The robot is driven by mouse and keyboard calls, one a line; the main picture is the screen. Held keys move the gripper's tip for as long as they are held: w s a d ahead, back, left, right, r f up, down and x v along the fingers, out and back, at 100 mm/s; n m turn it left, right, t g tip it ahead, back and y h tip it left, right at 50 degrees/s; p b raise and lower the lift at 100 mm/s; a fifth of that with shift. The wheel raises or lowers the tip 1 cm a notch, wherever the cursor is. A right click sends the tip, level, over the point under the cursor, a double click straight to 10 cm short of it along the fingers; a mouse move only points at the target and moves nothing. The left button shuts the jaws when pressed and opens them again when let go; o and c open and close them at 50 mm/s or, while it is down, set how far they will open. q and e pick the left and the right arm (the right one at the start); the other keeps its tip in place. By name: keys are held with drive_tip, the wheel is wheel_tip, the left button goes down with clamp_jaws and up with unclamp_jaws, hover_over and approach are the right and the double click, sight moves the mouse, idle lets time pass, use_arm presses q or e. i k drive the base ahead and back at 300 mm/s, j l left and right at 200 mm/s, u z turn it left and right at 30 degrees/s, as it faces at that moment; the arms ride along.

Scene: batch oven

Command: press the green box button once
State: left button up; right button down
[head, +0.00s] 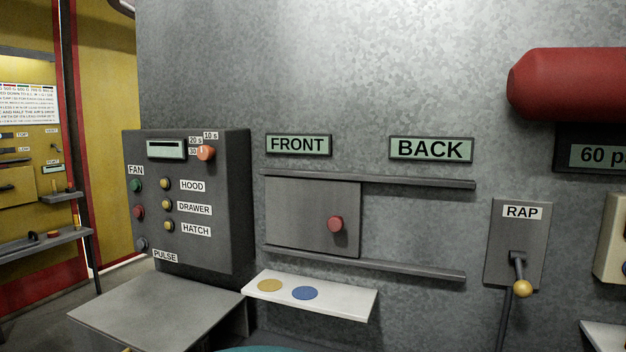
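The green button (137,185) is a small round knob on the left side of the dark grey control box (218,225), under the FAN label (135,170). A red button (138,212) sits below it. Three yellow buttons beside HOOD, DRAWER and HATCH labels stand in a column to its right. Nothing covers the green button. Neither of my grippers is in the head view.
A grey shelf (150,310) juts out below the control box. A white ledge (345,303) with yellow and blue discs is to its right. A sliding panel with a red knob (336,224) and a RAP lever (519,275) are farther right.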

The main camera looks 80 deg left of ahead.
sight(136, 185)
drive_tip(key=u, duration=3.15)
